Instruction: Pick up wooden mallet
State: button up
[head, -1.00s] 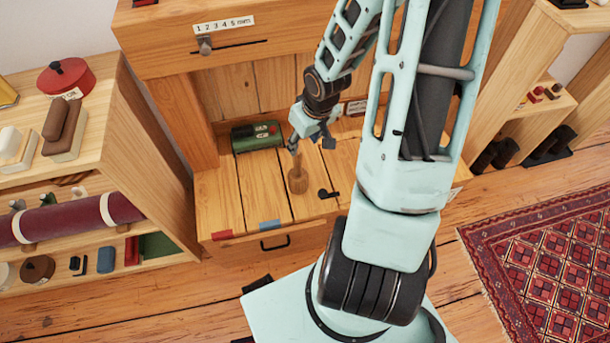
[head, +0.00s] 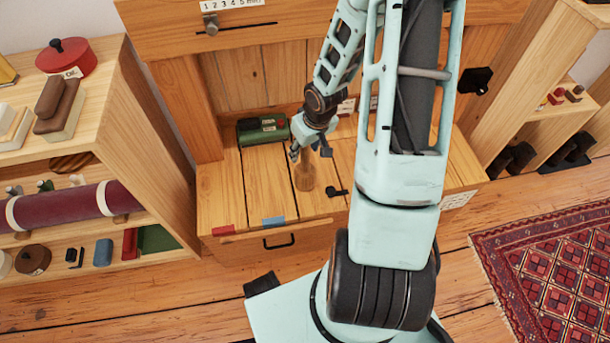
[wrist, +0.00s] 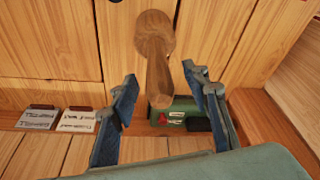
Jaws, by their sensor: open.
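The wooden mallet (head: 304,179) stands upright on the plank bench top (head: 262,190), its thick round end down. My gripper (head: 310,154) is open just above it, around the upper part of its handle. In the wrist view, the mallet (wrist: 157,55) reaches toward the camera, and its handle end lies between the two spread blue finger pads of my gripper (wrist: 160,78). I cannot tell whether either pad touches the handle. The handle's upper end is partly hidden by my gripper in the head view.
A green box-like thing (head: 262,130) stands behind and left of the mallet. A small black item (head: 337,191) lies close to its right. Red (head: 223,230) and blue (head: 272,221) strips sit at the bench's front edge. A full shelf (head: 130,130) stands left.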

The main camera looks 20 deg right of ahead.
jog(key=shift+c, duration=0.5)
grip_shut()
jog(key=shift+w, duration=0.1)
